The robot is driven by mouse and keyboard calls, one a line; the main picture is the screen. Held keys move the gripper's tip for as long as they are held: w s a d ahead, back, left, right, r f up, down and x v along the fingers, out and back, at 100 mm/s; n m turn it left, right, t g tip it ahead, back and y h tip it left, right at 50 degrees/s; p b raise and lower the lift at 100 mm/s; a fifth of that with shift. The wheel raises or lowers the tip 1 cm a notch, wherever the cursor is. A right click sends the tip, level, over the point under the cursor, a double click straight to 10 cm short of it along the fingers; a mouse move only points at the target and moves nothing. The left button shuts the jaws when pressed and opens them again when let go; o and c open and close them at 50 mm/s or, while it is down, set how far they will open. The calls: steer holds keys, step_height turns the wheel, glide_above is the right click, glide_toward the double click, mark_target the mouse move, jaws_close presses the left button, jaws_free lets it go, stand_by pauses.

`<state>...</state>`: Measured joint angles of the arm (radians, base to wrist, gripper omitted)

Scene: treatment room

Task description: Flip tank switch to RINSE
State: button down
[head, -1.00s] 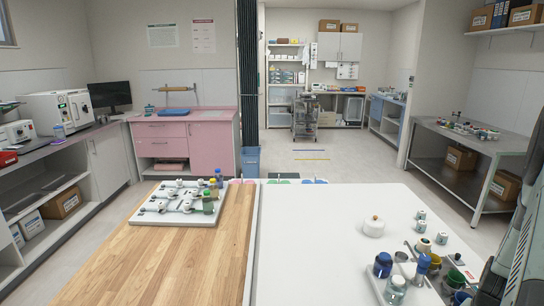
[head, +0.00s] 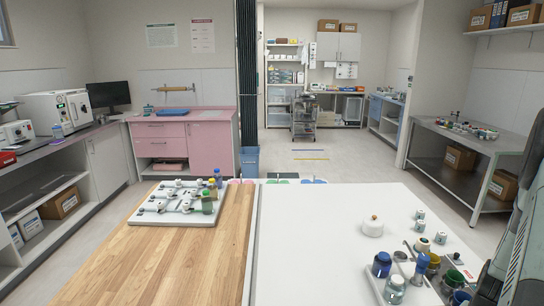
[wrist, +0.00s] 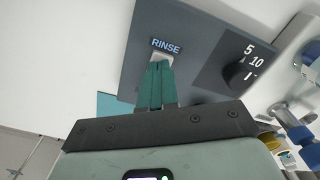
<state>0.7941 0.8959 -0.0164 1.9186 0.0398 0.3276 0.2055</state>
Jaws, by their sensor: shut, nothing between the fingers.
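In the wrist view, a dark blue-grey panel (wrist: 192,37) carries the label RINSE (wrist: 166,46) in pale letters. A small light switch (wrist: 161,57) sits just below that label, partly covered by my fingers. My gripper (wrist: 160,66) is shut and empty, with its teal fingertips at the switch. I cannot tell whether they touch it or which way the switch is set. The panel and gripper cannot be made out in the head view.
A black dial (wrist: 237,73) with numbers stands right of the switch. In the head view, jars (head: 382,264) crowd the white table's (head: 318,232) right front, and a fittings board (head: 150,217) lies on the wooden top. The white table's middle is clear.

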step_height(320, 180, up, 7)
stand_by(0.7)
steer(key=shift+f, duration=0.1)
steer(key=w+a+r+n+t+h, duration=0.1)
steer(key=w+a+r+n, duration=0.15)
steer(key=a+r, duration=0.7)
steer(key=w+a+r+n+t, duration=0.2)
steer(key=a+r+n, duration=0.2)
steer(key=a+r, duration=0.55)
steer(key=s+a+r+n+t+y, duration=0.1)
steer(key=s+a+r+n, duration=0.5)
steer(key=s+a+r, duration=0.7)
steer(key=shift+s+a+r+t, duration=0.25)
steer(key=shift+s+a+t, duration=0.2)
steer(key=shift+s+t, duration=0.55)
